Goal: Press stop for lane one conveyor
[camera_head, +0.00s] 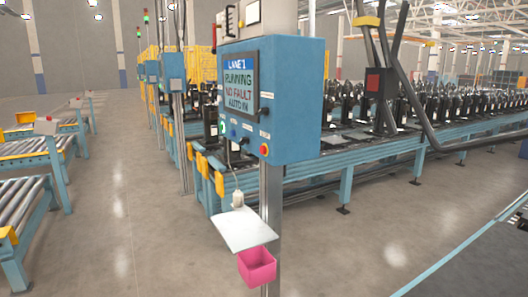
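The lane one control box (290,95) is blue and stands on a metal post in the middle of the head view. Its screen (239,90) reads "LANE 1", "RUNNING", "NO FAULT" and a line that looks like "AUTO IN". A red button (264,150) sits at the lower right of the panel face. A green light or button (222,126) shows at the left edge, with small dark knobs between. The button labels are too small to read. Neither of my grippers is in view.
A white shelf (243,230) and a pink bin (257,266) are fixed to the post below the box. A conveyor (375,152) with dark compressors runs behind. Roller conveyors (22,203) stand at left. The floor (120,235) between is clear.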

